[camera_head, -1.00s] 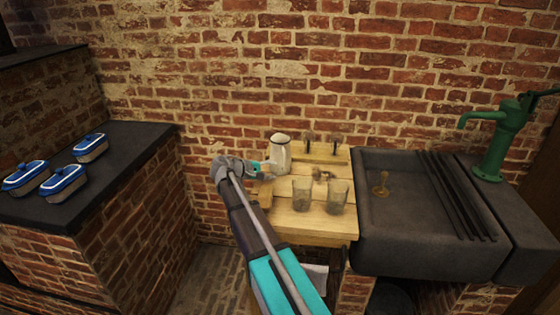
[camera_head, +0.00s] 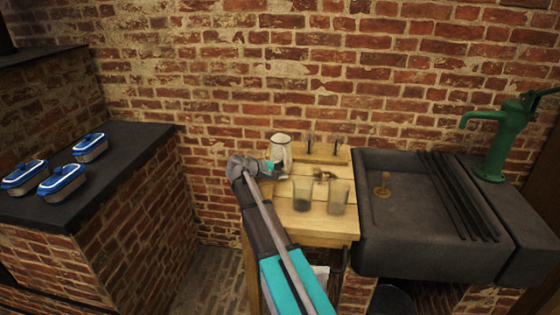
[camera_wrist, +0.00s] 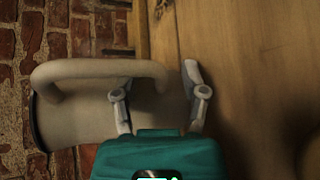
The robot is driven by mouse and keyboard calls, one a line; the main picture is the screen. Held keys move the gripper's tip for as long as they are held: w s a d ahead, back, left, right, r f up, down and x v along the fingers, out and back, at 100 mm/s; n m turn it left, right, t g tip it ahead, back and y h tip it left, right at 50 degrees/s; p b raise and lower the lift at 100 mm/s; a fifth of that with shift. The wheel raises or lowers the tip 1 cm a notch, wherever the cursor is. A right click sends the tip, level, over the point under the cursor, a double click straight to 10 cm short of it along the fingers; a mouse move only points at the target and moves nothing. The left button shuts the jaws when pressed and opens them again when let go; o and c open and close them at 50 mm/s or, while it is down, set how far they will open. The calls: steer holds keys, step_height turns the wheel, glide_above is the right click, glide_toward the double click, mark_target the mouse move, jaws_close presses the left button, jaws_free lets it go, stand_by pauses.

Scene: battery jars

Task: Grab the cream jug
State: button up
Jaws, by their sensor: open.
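The cream jug (camera_head: 281,150) stands upright at the back left of the wooden table, close to the brick wall. In the wrist view the jug (camera_wrist: 70,115) fills the left side, its looped handle (camera_wrist: 100,68) reaching across past my fingers. My gripper (camera_wrist: 155,82) is open, with one finger over the jug's side and handle and the other just right of the handle's end. I cannot tell whether the fingers touch it. In the head view my gripper (camera_head: 278,172) is at the jug's lower front, partly hidden by my wrist.
Two glass jars (camera_head: 303,194) (camera_head: 339,197) stand on the wooden table (camera_head: 310,229) right of my gripper. Small items on the table lie behind them. A dark stone sink (camera_head: 410,215) with a green pump (camera_head: 495,140) is at right.

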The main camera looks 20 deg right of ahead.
stand_by(0.3)
jaws_close()
stand_by(0.3)
